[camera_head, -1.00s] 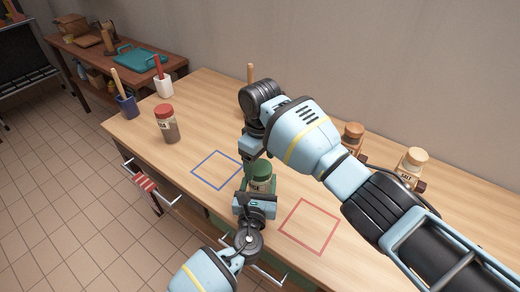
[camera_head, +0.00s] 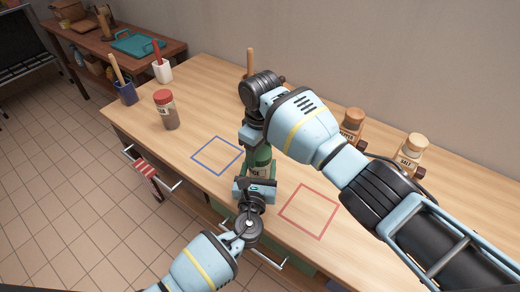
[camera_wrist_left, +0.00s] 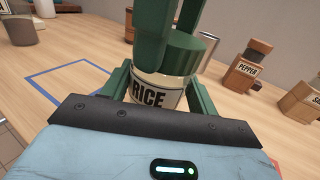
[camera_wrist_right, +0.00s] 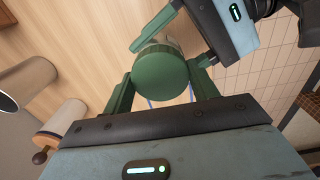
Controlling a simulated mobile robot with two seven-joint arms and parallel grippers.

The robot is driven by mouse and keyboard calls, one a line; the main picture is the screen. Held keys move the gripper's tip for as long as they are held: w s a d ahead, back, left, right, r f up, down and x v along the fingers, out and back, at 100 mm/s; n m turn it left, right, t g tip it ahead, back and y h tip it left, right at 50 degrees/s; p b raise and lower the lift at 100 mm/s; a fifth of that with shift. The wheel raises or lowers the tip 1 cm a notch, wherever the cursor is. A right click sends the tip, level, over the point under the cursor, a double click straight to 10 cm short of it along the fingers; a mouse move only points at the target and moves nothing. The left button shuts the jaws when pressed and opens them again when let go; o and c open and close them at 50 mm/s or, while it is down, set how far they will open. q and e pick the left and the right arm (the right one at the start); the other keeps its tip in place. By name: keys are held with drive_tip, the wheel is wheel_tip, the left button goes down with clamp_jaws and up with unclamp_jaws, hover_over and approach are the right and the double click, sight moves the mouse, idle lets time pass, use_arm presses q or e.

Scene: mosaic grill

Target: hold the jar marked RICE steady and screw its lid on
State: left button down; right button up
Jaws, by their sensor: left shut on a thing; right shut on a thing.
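The RICE jar (camera_wrist_left: 150,95), with a cream label, stands upright between the blue and red squares, partly hidden in the head view (camera_head: 257,172). My left gripper (camera_wrist_left: 160,98) is shut on its body from the near side. The green lid (camera_wrist_left: 182,55) is on top of the jar; whether it is fully seated I cannot tell. My right gripper (camera_wrist_right: 162,82) comes from above and is shut on the lid, which shows round between its fingers in the right wrist view (camera_wrist_right: 160,72).
The blue square (camera_head: 217,155) and red square (camera_head: 310,211) outlines are empty. A PEPPER jar (camera_head: 350,127) and SALT jar (camera_head: 409,155) stand at the back right. A red-lidded jar (camera_head: 166,110) and utensil cups (camera_head: 125,94) stand at the left.

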drive_tip(key=o, duration=1.2)
drive_tip(key=shift+c, duration=0.2)
wheel_tip(320, 180, up, 12)
use_arm(q)
drive_tip(key=shift+c, duration=1.6)
unclamp_jaws()
